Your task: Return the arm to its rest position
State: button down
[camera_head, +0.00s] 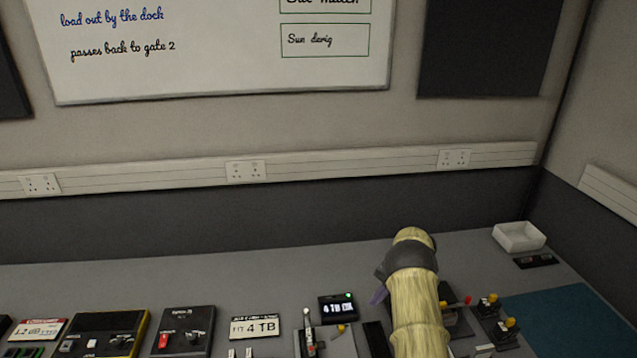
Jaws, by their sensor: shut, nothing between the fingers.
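My arm (415,300) shows at the bottom right of the middle in the head view, as pale yellow streaked links with a dark grey joint band (408,258). It rises from the bottom edge in front of the grey desk (300,262). My gripper's fingers are not seen. The arm covers part of the desk and the devices behind it.
Several devices line the desk's front, including a black box with a red switch (185,330) and a small lit display (337,308). Right of the arm are small levers (490,308), a white tray (519,237) and a teal mat (570,320). The desk's back strip is clear before the wall.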

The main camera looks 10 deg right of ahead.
jog(key=w+a+r+m+t, duration=0.3)
jog(key=w+r+t, duration=0.2)
jog(key=w+r, duration=0.15)
notch_tip(320, 180, up, 15)
jog(key=m+t+h, duration=0.5)
jog(key=m+t, duration=0.3)
jog(key=m, duration=0.5)
jog(key=s+a+m+g, duration=0.2)
jog(key=s+m+g, duration=0.1)
jog(key=s, duration=0.9)
jog(key=s+a+f+m+g+h, duration=0.1)
jog(key=s+a+m+g, duration=0.1)
jog(key=s+m, duration=0.4)
jog(key=s+a+f+m+g+h, duration=0.1)
jog(key=s+a+m+g, duration=0.1)
jog(key=s, duration=1.5)
jog(key=m+g, duration=0.1)
jog(key=m, duration=0.1)
jog(key=shift+s+a+f+m+g, duration=0.25)
jog(key=shift+s+m+g, duration=0.05)
jog(key=shift+s+g, duration=0.1)
jog(key=c, duration=1.4)
grip_release()
jog(key=shift+w, duration=0.15)
jog(key=shift+o, duration=0.2)
jog(key=shift+w, duration=0.1)
jog(key=shift+f, duration=0.1)
